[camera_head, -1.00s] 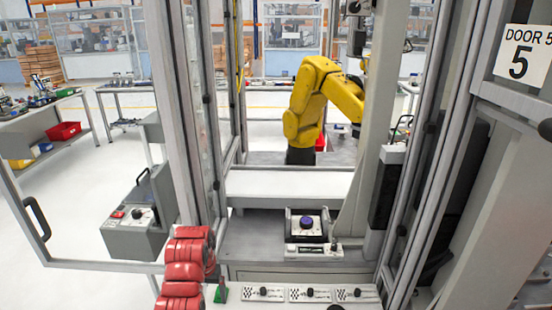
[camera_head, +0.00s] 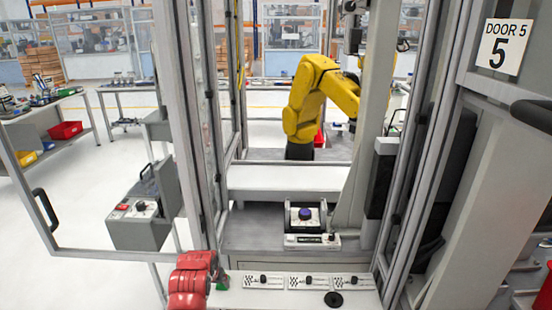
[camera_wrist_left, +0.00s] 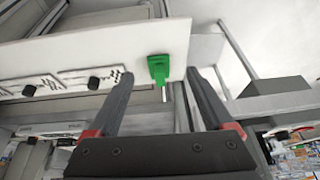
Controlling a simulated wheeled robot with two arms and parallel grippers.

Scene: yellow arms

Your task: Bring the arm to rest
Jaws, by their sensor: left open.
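My left arm, red, comes in at the bottom left of the head view. Its gripper (camera_head: 220,274) is at the left end of the white shelf, partly hidden by the arm. In the left wrist view the two dark fingers (camera_wrist_left: 159,80) are wide apart and empty. A green piece with a thin metal pin (camera_wrist_left: 159,67) appears between the fingertips, on the edge of the white shelf. I cannot tell whether a finger touches it. In the head view the green piece (camera_head: 222,286) is partly hidden by my arm. My right gripper is not in view.
The white shelf (camera_head: 255,301) holds several checkered plates with black knobs (camera_head: 263,280) and a black disc (camera_head: 333,299). Behind it is a box with a blue knob (camera_head: 305,214). A yellow robot arm (camera_head: 308,95) stands beyond. Frame posts and an open door (camera_head: 55,238) flank the shelf.

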